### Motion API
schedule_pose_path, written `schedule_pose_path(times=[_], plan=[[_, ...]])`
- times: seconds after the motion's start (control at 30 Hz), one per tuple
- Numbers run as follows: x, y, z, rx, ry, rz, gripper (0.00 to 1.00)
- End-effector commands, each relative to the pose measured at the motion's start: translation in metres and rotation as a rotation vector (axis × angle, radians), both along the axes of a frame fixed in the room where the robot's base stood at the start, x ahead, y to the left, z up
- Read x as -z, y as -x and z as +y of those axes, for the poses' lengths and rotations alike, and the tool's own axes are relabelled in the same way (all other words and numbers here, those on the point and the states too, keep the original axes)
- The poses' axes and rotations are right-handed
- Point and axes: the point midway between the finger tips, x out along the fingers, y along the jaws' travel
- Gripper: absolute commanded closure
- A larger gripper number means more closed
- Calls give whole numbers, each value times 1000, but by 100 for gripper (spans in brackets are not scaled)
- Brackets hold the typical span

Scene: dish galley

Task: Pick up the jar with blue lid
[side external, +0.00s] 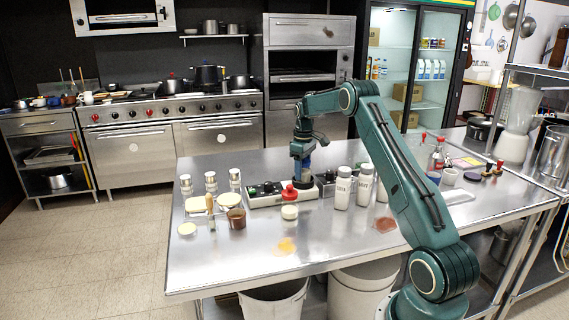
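My gripper (302,172) points down over the back middle of the steel table, close above a low grey-white unit with dark tops. A small blue patch (307,161) shows at the fingers. I cannot tell if it is the jar's blue lid or part of the gripper, nor whether the fingers are open or shut. No other jar with a blue lid can be made out clearly. A small bluish container (433,177) stands on the right of the table, well apart from my gripper.
Two white bottles (343,188) stand just right of my gripper, and a red-topped white jar (290,212) stands in front. Several small shakers (211,182), a brown cup (237,218) and pale discs are on the left. The table's front left (220,265) is clear.

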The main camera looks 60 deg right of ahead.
Motion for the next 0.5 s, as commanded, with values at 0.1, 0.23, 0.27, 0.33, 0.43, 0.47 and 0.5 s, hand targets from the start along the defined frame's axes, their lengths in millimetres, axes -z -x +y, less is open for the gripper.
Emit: schedule_pose_path(times=[0.1,0.23,0.27,0.33,0.43,0.47,0.5], plan=[[0,0,0,0,0,0,73],[-1,0,0,0,1,-1,85],[-1,0,0,0,1,-1,85],[-1,0,0,0,1,-1,85],[-2,0,0,0,1,-2,85],[-2,0,0,0,2,-2,85],[-3,0,0,0,2,-2,85]])
